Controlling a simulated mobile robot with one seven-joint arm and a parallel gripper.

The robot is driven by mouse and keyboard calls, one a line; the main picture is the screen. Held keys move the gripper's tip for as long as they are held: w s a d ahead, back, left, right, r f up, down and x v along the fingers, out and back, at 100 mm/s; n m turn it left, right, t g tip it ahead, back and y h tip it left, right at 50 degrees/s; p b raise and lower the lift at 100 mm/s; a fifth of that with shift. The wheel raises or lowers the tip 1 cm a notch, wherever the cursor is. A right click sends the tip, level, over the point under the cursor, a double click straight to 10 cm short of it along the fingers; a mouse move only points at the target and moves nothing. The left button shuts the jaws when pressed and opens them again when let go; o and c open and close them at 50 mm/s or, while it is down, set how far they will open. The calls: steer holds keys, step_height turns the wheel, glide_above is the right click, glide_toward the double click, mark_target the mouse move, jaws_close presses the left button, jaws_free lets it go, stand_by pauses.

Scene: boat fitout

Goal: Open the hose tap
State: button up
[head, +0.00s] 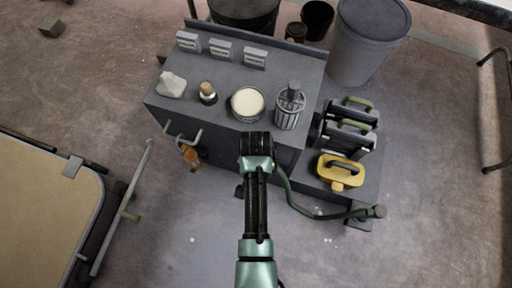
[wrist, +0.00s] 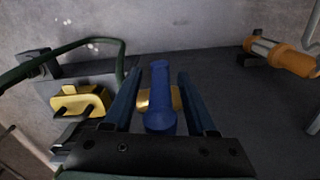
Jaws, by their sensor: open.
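The hose tap shows in the wrist view as a blue lever handle (wrist: 160,95) with a brass body (wrist: 144,101) partly visible behind it. My gripper (wrist: 158,74) is open, with one finger on each side of the blue handle. A gap shows between the handle and each finger, so I see no grip on it. In the head view my gripper (head: 257,142) is at the front of the grey bench, and my arm hides the tap. A green hose (head: 300,205) runs from near my gripper to the right; it also shows in the wrist view (wrist: 70,47).
The grey bench (head: 180,100) carries a tin (head: 247,104), a wire-sided container (head: 289,107), a brush (head: 208,93) and a pale cloth (head: 171,85). A yellow tool (head: 340,172) sits at right. An orange tool (head: 190,157) hangs at the front left. Floor in front is mostly clear.

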jaws_close()
stand_by(1.4)
